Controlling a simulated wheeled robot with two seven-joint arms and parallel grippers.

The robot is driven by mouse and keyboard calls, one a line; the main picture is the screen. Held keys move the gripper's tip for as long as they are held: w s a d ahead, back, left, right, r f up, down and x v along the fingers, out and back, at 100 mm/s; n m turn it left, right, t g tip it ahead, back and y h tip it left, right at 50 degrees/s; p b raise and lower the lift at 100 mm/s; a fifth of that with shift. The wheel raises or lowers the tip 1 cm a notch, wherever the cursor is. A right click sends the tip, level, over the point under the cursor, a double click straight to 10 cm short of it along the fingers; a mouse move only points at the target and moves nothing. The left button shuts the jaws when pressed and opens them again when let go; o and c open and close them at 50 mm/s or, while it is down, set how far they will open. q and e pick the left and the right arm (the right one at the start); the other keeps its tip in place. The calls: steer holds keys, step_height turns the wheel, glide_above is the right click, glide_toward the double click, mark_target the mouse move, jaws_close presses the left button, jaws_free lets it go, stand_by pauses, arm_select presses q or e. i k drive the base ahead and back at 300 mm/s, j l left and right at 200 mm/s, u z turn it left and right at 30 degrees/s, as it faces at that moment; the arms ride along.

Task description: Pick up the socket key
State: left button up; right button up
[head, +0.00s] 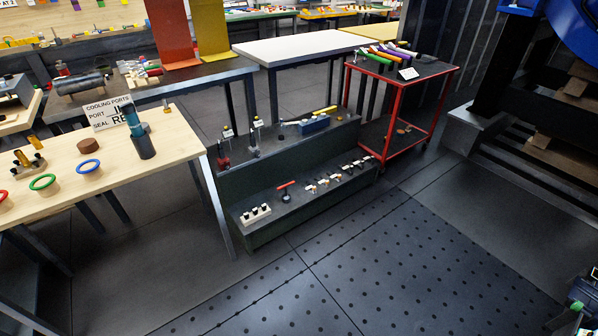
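I cannot tell for sure which thing is the socket key. A small tool with a red crossbar handle (286,185) stands upright on the lower step of the dark stepped stand, in the middle of the view; it may be the socket key. Several long tools with green, orange and purple handles (383,54) lie side by side on the red cart's top, behind a small white label.
The dark stepped stand (262,229) also holds a white block (255,215), small fittings and a blue tool (314,124). A wooden table (180,137) with coloured rings is at left. The red cart (434,92) stands behind right. The dotted floor (390,270) in front is clear.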

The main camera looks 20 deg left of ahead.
mark_target(286, 197)
steer(key=i+l+u, duration=0.1)
steer(key=i+u, duration=0.3)
steer(key=i+l+u, duration=0.4)
steer(key=i, duration=0.15)
steer(key=i+l+u, duration=0.4)
steer(key=i+j, duration=0.05)
steer(key=j, duration=0.05)
